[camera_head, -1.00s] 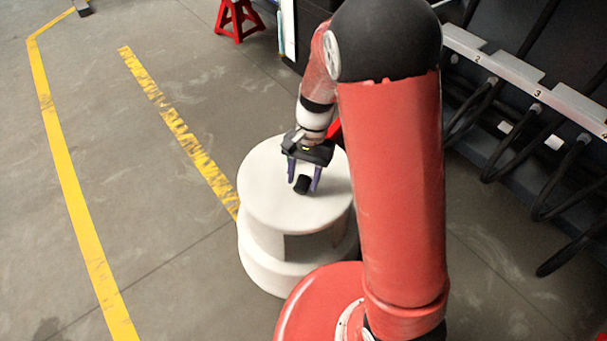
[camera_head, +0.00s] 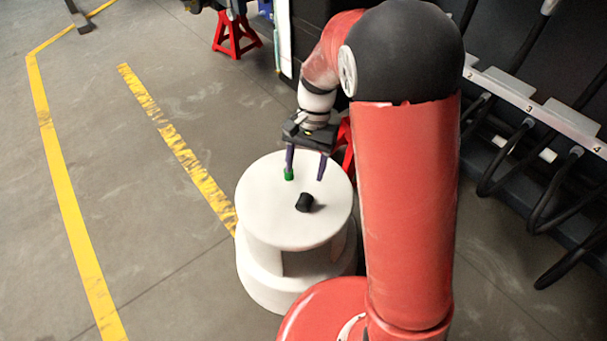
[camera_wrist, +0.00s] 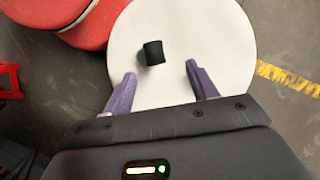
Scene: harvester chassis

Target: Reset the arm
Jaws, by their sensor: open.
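My gripper (camera_head: 305,175) is open and empty above the far part of a white round stool (camera_head: 262,215). In the wrist view the two purple fingers of my gripper (camera_wrist: 161,70) are spread wide over the white top (camera_wrist: 190,25). A short black cylinder (camera_head: 305,202) lies on the stool top, nearer the head camera than the fingers and apart from them. In the wrist view the black cylinder (camera_wrist: 153,52) shows just beyond the fingertips. A small green piece (camera_head: 289,174) shows at the left fingertip in the head view. I cannot tell whether they touch.
A red stand (camera_head: 236,38) is on the floor at the back. A dark rack with numbered plates (camera_head: 530,105) and hanging black hoses (camera_head: 500,160) runs along the right. Yellow lines (camera_head: 70,205) mark the floor. The floor at left is clear.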

